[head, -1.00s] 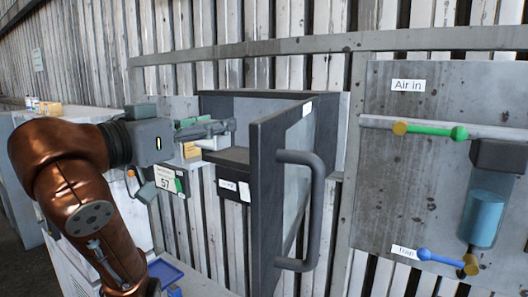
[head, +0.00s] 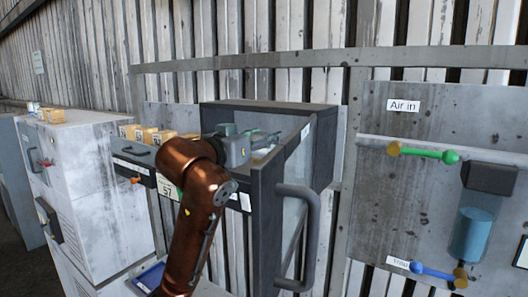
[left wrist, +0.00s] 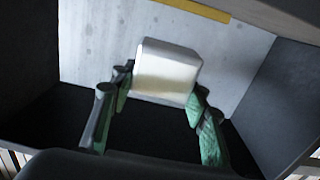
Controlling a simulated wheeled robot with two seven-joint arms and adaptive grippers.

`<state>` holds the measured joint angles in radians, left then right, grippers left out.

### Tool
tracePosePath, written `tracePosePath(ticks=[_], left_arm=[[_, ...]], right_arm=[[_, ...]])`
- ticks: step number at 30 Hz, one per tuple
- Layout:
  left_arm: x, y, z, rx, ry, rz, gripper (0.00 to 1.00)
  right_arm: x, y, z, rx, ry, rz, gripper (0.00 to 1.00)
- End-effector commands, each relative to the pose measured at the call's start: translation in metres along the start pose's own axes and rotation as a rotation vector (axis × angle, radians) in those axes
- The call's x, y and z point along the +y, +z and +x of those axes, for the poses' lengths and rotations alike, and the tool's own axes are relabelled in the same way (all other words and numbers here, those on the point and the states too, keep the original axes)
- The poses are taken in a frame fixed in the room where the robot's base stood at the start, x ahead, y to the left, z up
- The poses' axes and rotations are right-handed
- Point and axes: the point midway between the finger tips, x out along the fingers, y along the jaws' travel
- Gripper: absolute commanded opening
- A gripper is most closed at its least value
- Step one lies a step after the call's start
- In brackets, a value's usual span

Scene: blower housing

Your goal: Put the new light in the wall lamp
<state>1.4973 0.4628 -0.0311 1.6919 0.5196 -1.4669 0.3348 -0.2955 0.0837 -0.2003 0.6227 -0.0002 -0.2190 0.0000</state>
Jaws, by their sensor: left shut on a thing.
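The wall lamp appears to be the dark open-fronted box (head: 325,125) on the plank wall, its framed glass door (head: 268,225) swung open toward me. My left gripper (head: 262,143) reaches into the box. In the left wrist view, my left gripper (left wrist: 160,88) is shut on a pale silvery block (left wrist: 168,62), which looks like the new light. The block is between the green finger pads, in front of the box's pale back wall (left wrist: 100,40). Whether it touches that wall cannot be told. My right gripper is not in view.
The door's large grey handle (head: 312,235) sticks out toward me, right of my arm. A shelf with small yellow boxes (head: 143,133) is left of the box. A panel with green (head: 430,154) and blue (head: 435,272) levers is right. A blue tray (head: 150,277) lies low left.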

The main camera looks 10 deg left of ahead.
Motion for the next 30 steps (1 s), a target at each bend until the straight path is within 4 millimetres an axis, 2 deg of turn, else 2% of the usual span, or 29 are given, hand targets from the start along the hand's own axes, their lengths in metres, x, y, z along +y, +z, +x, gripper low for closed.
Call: tracePosePath(ticks=[4,11,24,25,30], left_arm=[[0.000,0.010,0.000,0.001,0.000,0.000,0.16],[0.000,0.041,0.001,0.000,0.001,-0.001,0.16],[0.000,0.049,0.003,0.001,0.000,-0.001,0.16],[0.000,0.048,0.003,0.000,0.000,-0.001,0.44],[0.000,0.048,0.003,0.001,0.000,-0.001,0.55]], right_arm=[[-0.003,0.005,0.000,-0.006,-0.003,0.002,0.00],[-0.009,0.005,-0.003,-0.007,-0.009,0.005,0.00],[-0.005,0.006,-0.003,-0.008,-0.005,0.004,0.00],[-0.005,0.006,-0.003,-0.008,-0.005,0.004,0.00],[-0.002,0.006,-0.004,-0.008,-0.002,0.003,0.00]])
